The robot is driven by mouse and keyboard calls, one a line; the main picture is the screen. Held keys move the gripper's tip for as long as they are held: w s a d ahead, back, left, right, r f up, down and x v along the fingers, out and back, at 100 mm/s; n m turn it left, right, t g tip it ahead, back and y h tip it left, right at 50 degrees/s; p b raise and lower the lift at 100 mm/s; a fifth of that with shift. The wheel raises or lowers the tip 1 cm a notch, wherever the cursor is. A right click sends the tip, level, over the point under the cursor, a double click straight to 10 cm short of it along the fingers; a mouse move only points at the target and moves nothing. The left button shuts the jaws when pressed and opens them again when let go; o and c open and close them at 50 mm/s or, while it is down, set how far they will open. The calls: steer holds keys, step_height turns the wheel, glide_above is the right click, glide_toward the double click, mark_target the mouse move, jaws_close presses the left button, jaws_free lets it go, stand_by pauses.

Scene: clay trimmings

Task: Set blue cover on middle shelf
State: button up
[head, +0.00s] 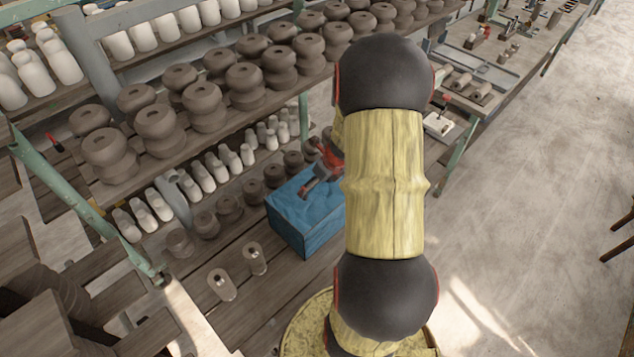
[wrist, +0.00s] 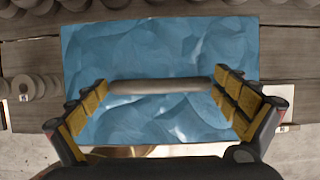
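A blue box-like thing (head: 300,243) with a wavy blue top stands on the low shelf boards in the head view. Its crumpled-looking blue top (wrist: 160,45) fills the middle of the wrist view; I take this top as the blue cover, though any seam to a box below is not visible. A grey-brown bar (wrist: 160,86) lies across it. My gripper (wrist: 161,82) is over the blue top, its fingers wide apart, one at each end of the bar. Whether they press on it is unclear. My gripper (head: 322,172) is partly hidden by my arm in the head view.
The shelf above (head: 190,150) holds rows of brown clay pots (head: 155,122). White bottles (head: 60,62) stand on the top shelf. Green posts (head: 75,195) frame the rack. Open floor (head: 530,200) lies to the right.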

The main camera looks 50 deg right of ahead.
steer(key=shift+r, duration=0.55)
steer(key=p+v, duration=0.3)
steer(key=v, duration=0.8)
steer(key=w+a+r+n, duration=0.2)
steer(key=a+r+n, duration=0.5)
steer(key=a+n, duration=0.25)
steer(key=w+a+r+n, duration=0.1)
steer(key=a+r+n, duration=0.65)
steer(key=a, duration=0.35)
steer(key=s+a+r+n, duration=0.3)
steer(key=s+a+n, duration=0.2)
steer(key=n, duration=0.5)
steer(key=s+a+r+n+t, duration=0.1)
steer(key=s+a+r+n, duration=0.3)
steer(key=a+n, duration=0.4)
steer(key=shift+s+a+r+n, duration=0.15)
steer(key=shift+s+r+n, duration=0.25)
steer(key=shift+n, duration=0.7)
steer(key=shift+f, duration=0.1)
